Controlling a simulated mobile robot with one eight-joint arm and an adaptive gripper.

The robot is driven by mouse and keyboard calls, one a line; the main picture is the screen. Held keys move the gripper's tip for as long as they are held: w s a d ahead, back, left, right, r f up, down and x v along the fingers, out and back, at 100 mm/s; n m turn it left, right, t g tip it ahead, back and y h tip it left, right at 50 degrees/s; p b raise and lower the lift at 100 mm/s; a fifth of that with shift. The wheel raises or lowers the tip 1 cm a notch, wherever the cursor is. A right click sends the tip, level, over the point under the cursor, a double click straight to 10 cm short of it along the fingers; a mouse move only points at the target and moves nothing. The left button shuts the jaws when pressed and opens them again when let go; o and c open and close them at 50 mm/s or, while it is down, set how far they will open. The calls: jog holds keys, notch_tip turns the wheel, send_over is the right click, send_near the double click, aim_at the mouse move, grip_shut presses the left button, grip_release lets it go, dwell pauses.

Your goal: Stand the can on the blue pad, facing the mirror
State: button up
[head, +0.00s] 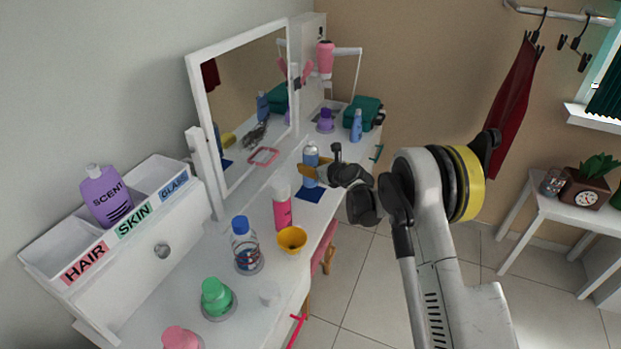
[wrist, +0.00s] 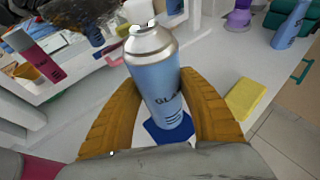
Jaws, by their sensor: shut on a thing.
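A blue spray can (head: 311,155) with a silver top stands upright at the blue pad (head: 309,195) on the white dressing table. My gripper (head: 311,172) is shut on the can from the right. In the wrist view, the can (wrist: 158,80) sits between the yellow-brown fingers, with part of its "GLA..." lettering towards the wrist camera. The blue pad (wrist: 168,133) shows just under and behind the can's base; I cannot tell whether the base touches it. The mirror (head: 245,105) stands in a white frame at the back of the table, left of the can.
A pink bottle (head: 282,207), a yellow cup (head: 292,240) and a blue-capped clear bottle (head: 244,247) stand in front of the can. A yellow block (wrist: 246,98) lies beside the gripper. Purple and blue bottles (head: 356,126) stand behind.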

jog(key=shift+s+f+b, duration=0.1)
jog(key=shift+f+b, duration=0.7)
jog(key=shift+f, duration=1.15)
jog(key=shift+f, duration=0.25)
jog(key=o, duration=1.3)
jog(key=shift+r, duration=0.1)
jog(key=shift+r, duration=0.1)
